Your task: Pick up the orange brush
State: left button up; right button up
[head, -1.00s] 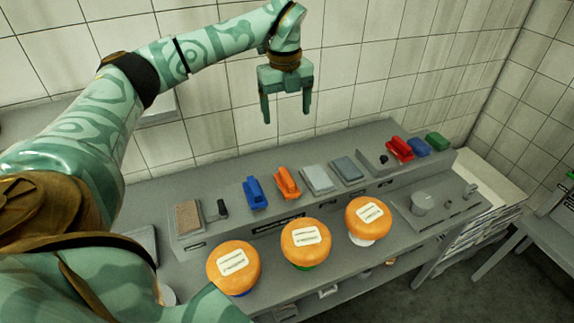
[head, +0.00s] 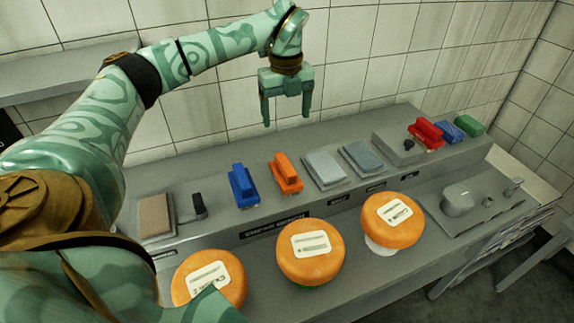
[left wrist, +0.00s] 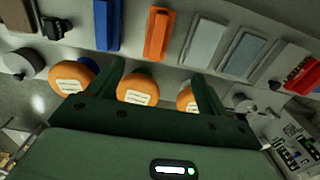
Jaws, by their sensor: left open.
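The orange brush (head: 285,173) lies on the raised grey shelf at the back of the bench, just right of a blue brush (head: 242,186). In the left wrist view the orange brush (left wrist: 157,33) shows above the fingers, near the middle. My left gripper (head: 287,118) is open and empty, its fingers pointing down. It hangs above the shelf in front of the tiled wall and does not touch the brush. In the left wrist view its two fingers (left wrist: 160,88) are spread wide. My right gripper is not in view.
Three orange cheese wheels (head: 310,252) stand along the bench front. Space above the shelf is clear.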

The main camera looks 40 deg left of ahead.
aim_at(287, 163)
pick_arm(q)
notch_tip(287, 163, down, 14)
jog(key=b, duration=0.3)
jog(key=shift+r+b, duration=0.15)
jog(key=shift+b, duration=0.25)
notch_tip(287, 163, down, 6)
jog(key=shift+s+a+f+b, duration=0.1)
jog(key=shift+s+b, duration=0.05)
jog(key=shift+b, duration=0.35)
jog(key=c, duration=1.2)
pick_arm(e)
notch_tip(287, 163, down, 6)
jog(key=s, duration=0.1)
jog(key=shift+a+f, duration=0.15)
